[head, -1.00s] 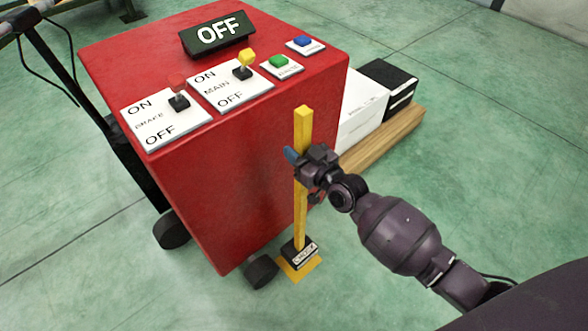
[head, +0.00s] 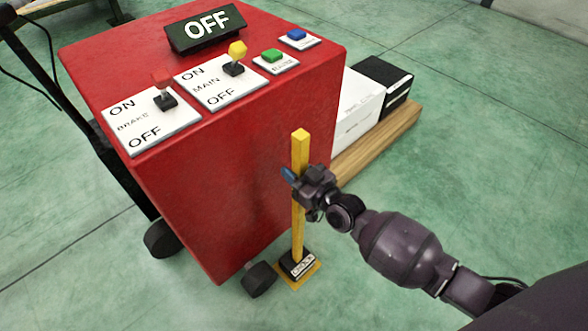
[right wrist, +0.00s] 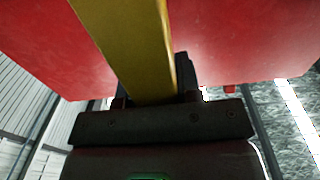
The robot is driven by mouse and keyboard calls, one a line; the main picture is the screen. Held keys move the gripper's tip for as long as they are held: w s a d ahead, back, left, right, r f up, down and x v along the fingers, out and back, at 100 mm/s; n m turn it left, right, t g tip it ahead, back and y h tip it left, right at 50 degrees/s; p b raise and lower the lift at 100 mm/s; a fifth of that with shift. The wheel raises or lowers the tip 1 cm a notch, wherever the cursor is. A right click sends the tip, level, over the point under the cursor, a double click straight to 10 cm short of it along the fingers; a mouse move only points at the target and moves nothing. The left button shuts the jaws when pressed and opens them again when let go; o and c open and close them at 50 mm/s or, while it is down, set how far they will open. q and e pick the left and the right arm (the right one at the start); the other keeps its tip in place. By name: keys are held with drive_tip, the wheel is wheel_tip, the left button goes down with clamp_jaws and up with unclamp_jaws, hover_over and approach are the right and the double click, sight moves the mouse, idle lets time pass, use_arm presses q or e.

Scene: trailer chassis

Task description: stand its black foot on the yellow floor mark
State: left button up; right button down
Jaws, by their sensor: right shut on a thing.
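A yellow post (head: 299,150) stands upright beside the red box, with a black foot (head: 297,263) that carries a white label. The foot is over the yellow floor mark (head: 290,283), whose edges show around it; I cannot tell whether it touches the floor. My right gripper (head: 298,180) is shut on the post partway up. In the right wrist view the post (right wrist: 125,45) runs up between the jaws. My left gripper is not in view.
The red box (head: 200,185) on wheels stands left of the post, with a wheel (head: 259,279) close to the floor mark. Switches and an OFF sign (head: 205,27) are on its top. Green floor at right is clear.

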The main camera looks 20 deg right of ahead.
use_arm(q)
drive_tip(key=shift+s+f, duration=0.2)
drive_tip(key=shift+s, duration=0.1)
use_arm(e)
drive_tip(key=c, duration=0.8)
unclamp_jaws()
drive_tip(key=shift+f, duration=0.15)
drive_tip(key=shift+s+r, duration=0.15)
drive_tip(key=shift+r, duration=0.05)
use_arm(q)
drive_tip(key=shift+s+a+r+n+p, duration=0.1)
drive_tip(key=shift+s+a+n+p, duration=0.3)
drive_tip(key=shift+p, duration=0.6)
use_arm(e)
drive_tip(key=v, duration=1.1)
drive_tip(key=shift+s+d, duration=0.15)
drive_tip(key=shift+s, duration=0.25)
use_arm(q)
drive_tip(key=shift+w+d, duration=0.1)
